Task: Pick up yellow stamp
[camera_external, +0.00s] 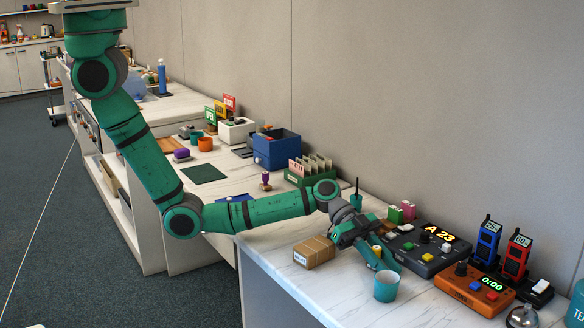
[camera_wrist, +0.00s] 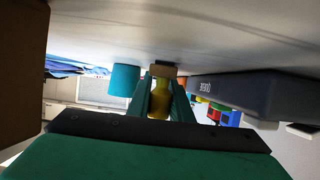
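The yellow stamp (camera_wrist: 159,104) stands between the two fingers of my gripper (camera_wrist: 166,98) in the wrist view. Its handle fills the space between them, with no clear gap on either side, and my gripper looks shut on it. In the external view my gripper (camera_external: 378,257) reaches down low over the counter, and a small part of the yellow stamp (camera_external: 377,250) shows between the fingers.
A teal cup (camera_external: 386,287) stands close in front of my gripper; the wrist view shows the teal cup (camera_wrist: 124,80) too. A cardboard box (camera_external: 314,252) lies to the left. A dark console (camera_external: 428,251) is close on the right, with an orange timer box (camera_external: 474,291) beyond.

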